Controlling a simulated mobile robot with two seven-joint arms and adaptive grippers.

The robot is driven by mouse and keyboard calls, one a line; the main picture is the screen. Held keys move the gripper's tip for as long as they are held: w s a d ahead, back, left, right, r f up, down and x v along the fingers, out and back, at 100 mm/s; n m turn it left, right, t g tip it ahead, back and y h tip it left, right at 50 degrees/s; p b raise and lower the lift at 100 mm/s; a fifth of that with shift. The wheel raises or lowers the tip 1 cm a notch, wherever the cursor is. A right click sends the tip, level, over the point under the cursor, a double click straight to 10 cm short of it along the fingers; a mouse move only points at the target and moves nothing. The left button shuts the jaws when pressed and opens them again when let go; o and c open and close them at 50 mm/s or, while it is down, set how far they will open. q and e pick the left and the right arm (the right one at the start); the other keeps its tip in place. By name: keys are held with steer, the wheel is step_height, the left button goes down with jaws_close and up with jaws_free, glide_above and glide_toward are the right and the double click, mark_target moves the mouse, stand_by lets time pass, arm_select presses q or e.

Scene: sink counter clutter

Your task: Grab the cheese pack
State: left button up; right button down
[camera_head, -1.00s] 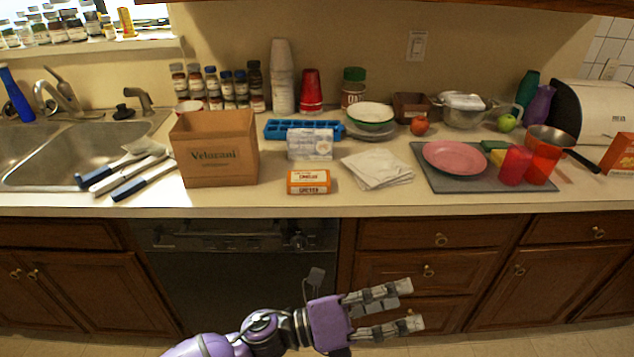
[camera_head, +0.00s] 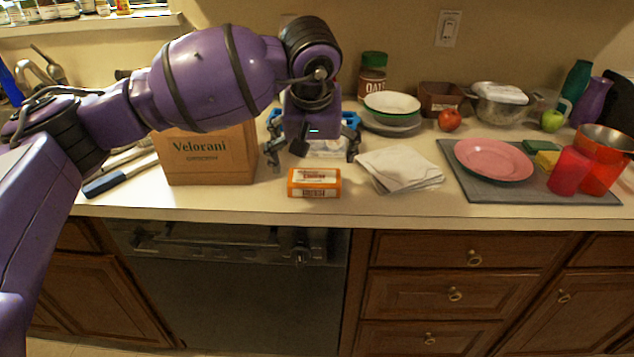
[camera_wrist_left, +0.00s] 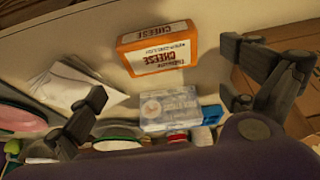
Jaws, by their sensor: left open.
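The cheese pack (camera_head: 314,182) is an orange and white block lying on the counter near its front edge. In the left wrist view the cheese pack (camera_wrist_left: 157,47) shows its "CHEESE" lettering, beyond the fingertips. My left gripper (camera_head: 314,158) is open above the counter, just behind the cheese pack, with its fingers pointing down. It straddles a pale blue and white package (camera_head: 328,148), partly hidden by the gripper. In the left wrist view that package (camera_wrist_left: 170,108) lies between the two spread fingers (camera_wrist_left: 168,95). Nothing is held. My right gripper is not in view.
A cardboard box (camera_head: 210,155) stands close left of the gripper. Folded white cloths (camera_head: 400,170) lie to the right. A blue tray (camera_head: 350,120) is behind. A pink plate (camera_head: 493,160) rests on a grey board (camera_head: 465,185) further right. Bare counter lies in front of the pack.

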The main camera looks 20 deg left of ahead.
mark_target(314, 176)
arm_select(q)
steer(key=x, duration=0.7)
steer(key=shift+f, duration=0.2)
steer(key=c, duration=1.1)
